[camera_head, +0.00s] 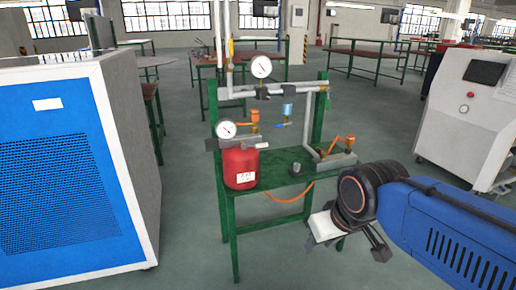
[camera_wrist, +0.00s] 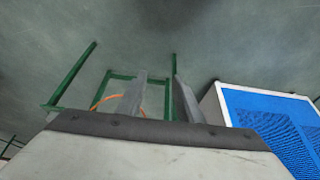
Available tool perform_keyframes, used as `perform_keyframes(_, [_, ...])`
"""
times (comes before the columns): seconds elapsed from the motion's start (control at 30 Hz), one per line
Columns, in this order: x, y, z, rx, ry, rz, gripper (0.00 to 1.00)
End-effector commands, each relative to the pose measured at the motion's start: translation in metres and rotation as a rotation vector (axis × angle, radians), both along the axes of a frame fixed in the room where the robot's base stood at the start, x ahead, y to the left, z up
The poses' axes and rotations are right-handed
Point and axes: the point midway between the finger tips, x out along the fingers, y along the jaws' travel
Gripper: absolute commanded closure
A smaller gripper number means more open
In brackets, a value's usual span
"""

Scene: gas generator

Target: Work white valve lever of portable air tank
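A red tank (camera_head: 240,167) with a white label stands upright at the left front of a green bench (camera_head: 283,168). A round gauge (camera_head: 226,130) is above its left side. My gripper (camera_head: 345,245) is in front of and to the right of the bench, apart from the tank. In the wrist view its two grey fingers (camera_wrist: 158,90) stand apart with nothing between them. The tank cannot be made out in that view. The green bench frame (camera_wrist: 68,75) and an orange hose (camera_wrist: 100,101) show beyond the fingers.
A pipe rig with an upper gauge (camera_head: 261,67), a blue cup (camera_head: 287,110) and orange-handled valves (camera_head: 338,143) stands on the bench. A large blue-fronted cabinet (camera_head: 62,165) is at left, a white machine (camera_head: 465,118) at right. Floor between cabinet and bench is clear.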

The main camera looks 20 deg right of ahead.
Motion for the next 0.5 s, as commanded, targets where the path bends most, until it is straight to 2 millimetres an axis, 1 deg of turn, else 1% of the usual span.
perform_keyframes(0.27, [0.001,0.001,0.001,0.006,0.007,-0.005,0.67])
perform_keyframes(0.37, [0.007,0.003,0.003,0.034,0.035,-0.025,0.67])
perform_keyframes(0.5, [0.024,0.009,0.01,0.114,0.107,-0.078,0.67])
